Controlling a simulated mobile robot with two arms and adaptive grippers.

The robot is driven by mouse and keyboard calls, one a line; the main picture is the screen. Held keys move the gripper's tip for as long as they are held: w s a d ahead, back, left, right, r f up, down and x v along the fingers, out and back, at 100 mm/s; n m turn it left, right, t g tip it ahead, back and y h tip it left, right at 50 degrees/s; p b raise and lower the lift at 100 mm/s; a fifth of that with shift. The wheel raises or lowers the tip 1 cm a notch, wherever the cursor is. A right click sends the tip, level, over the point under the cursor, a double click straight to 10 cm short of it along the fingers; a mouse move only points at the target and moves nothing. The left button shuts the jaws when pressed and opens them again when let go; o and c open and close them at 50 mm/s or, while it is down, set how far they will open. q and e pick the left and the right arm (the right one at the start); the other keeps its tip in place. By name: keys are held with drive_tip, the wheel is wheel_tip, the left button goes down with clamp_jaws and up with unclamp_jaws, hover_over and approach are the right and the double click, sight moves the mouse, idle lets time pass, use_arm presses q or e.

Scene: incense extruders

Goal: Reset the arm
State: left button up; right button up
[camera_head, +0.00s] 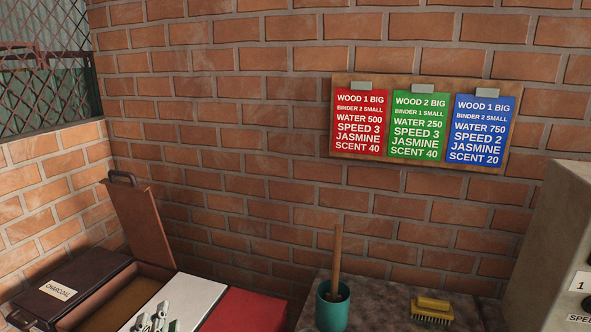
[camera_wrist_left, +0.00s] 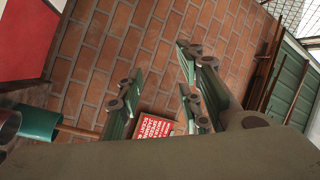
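My left gripper (camera_head: 155,320) shows at the bottom edge of the head view, in front of a white-topped box. Only its fingertips are seen there. In the left wrist view its green-and-grey fingers (camera_wrist_left: 160,90) are spread apart. Nothing shows between them, so it is open and empty. My right gripper is in neither view.
A charcoal box (camera_head: 85,270), an open-lidded brown box (camera_head: 145,215), a white-topped box (camera_head: 195,290) and a red-topped box (camera_head: 248,312) stand at lower left. A teal cup (camera_head: 333,312) and yellow brush (camera_head: 432,308) sit on a stone counter. A machine (camera_head: 555,230) stands right.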

use_arm(q)
drive_tip(key=s+a+f+n+g+y, duration=0.1)
drive_tip(key=s+a+f+n+g, duration=0.15)
drive_tip(key=f, duration=0.25)
drive_tip(key=s+a+f+n+g+y, duration=0.1)
drive_tip(key=s+f+n+g, duration=0.2)
drive_tip(key=f, duration=0.1)
drive_tip(key=s+d+f+n+g+h, duration=0.1)
drive_tip(key=s+d+f+g+h, duration=0.3)
drive_tip(key=s+f, duration=0.45)
drive_tip(key=s+d+f+n+g+h, duration=0.15)
drive_tip(key=s+d+f+g, duration=0.25)
drive_tip(key=s+f+g, duration=0.45)
drive_tip(key=s+f+m+t, duration=0.1)
drive_tip(key=s+f, duration=0.2)
drive_tip(key=f, duration=2.1)
drive_tip(key=s+a+f+g, duration=0.1)
drive_tip(key=s+a+f, duration=0.2)
drive_tip(key=s+f, duration=1.2)
drive_tip(key=shift+s+f, duration=0.3)
drive_tip(key=shift+s, duration=0.75)
drive_tip(key=shift+a, duration=0.1)
